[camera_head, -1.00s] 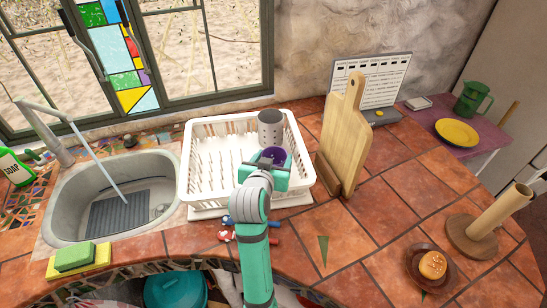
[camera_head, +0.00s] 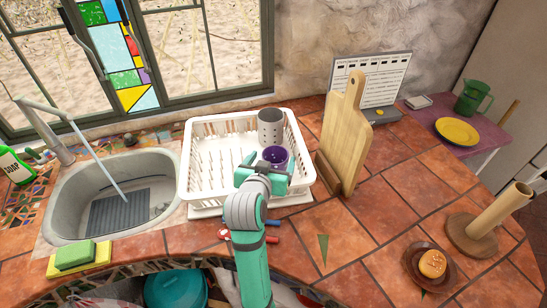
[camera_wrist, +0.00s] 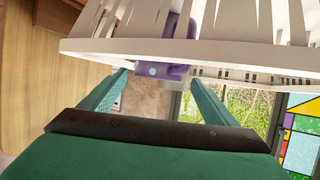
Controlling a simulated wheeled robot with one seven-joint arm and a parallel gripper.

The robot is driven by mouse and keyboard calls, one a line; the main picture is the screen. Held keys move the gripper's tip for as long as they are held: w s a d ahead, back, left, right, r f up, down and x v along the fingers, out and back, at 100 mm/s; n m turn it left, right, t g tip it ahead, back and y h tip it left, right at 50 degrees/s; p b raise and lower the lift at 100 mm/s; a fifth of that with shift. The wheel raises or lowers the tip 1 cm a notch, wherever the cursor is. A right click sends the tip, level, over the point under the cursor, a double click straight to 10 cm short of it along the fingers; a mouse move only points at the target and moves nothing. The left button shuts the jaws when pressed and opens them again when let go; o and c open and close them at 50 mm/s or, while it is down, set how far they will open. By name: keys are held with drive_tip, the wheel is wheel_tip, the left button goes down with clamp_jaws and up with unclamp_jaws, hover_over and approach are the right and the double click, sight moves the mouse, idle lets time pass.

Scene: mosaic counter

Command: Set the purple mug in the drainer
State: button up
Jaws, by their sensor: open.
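The purple mug (camera_head: 276,155) is inside the white drainer (camera_head: 213,202), in its right part, just in front of the grey utensil cup. It looks upright, with its open top showing; its lower part is hidden by my gripper. My gripper (camera_head: 265,172) is open at the drainer's front right, its fingers close to the near side of the mug. In the wrist view, my fingers (camera_wrist: 160,80) are spread apart with nothing held between them. The mug (camera_wrist: 177,50) shows beyond the drainer's rim (camera_wrist: 110,46), partly hidden by it.
A grey perforated utensil cup (camera_head: 270,128) stands in the drainer's back right corner. A tall wooden cutting board (camera_head: 343,135) stands close to the drainer's right. The sink (camera_head: 75,190) with its faucet lies to the left.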

drive_tip(key=v, duration=0.9)
idle(0.3)
